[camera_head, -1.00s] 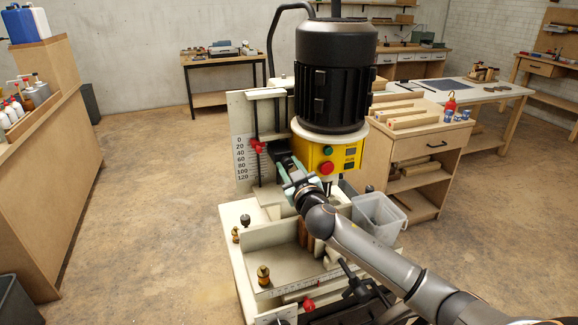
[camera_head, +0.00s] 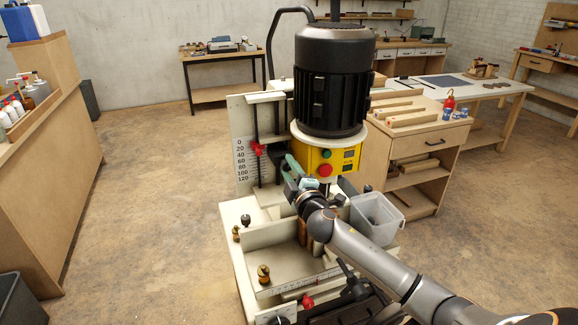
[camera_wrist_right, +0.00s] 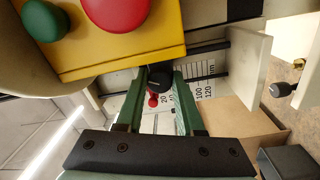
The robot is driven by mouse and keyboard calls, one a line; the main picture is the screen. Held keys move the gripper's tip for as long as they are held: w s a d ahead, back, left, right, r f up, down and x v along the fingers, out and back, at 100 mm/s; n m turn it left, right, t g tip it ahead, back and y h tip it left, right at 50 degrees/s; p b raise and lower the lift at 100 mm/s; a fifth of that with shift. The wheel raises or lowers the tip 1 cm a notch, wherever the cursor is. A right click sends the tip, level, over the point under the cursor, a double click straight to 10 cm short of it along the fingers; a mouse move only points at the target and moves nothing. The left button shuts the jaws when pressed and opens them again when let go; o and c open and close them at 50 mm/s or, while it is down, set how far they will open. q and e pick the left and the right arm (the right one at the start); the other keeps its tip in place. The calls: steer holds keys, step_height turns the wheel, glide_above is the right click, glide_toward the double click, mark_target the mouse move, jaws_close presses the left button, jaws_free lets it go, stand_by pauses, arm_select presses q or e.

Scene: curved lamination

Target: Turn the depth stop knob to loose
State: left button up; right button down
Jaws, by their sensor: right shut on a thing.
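The drill-like machine has a scale plate (camera_head: 243,183) marked 0 to 120, with a red pointer (camera_head: 257,148) near 20. In the right wrist view, a round black knob (camera_wrist_right: 159,76) sits between the tips of my green fingers, below the yellow control box; I take it for the depth stop knob. My right gripper (camera_head: 290,161) reaches in beside the scale and is shut on this knob (camera_wrist_right: 158,82). My left gripper is not in view.
The yellow control box (camera_head: 315,161) with green and red buttons is close above the gripper. The black motor (camera_head: 332,75) stands over it. A clear bin (camera_head: 377,220) is at the right. The machine's fence and brass knobs (camera_head: 263,273) lie below.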

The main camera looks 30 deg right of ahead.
steer(key=n+p, duration=0.1)
steer(key=n, duration=0.4)
steer(key=shift+p, duration=0.3)
steer(key=shift+n, duration=0.5)
steer(key=c, duration=0.8)
jaws_free()
steer(key=b+v, duration=0.1)
steer(key=v, duration=1.1)
steer(key=shift+s, duration=0.3)
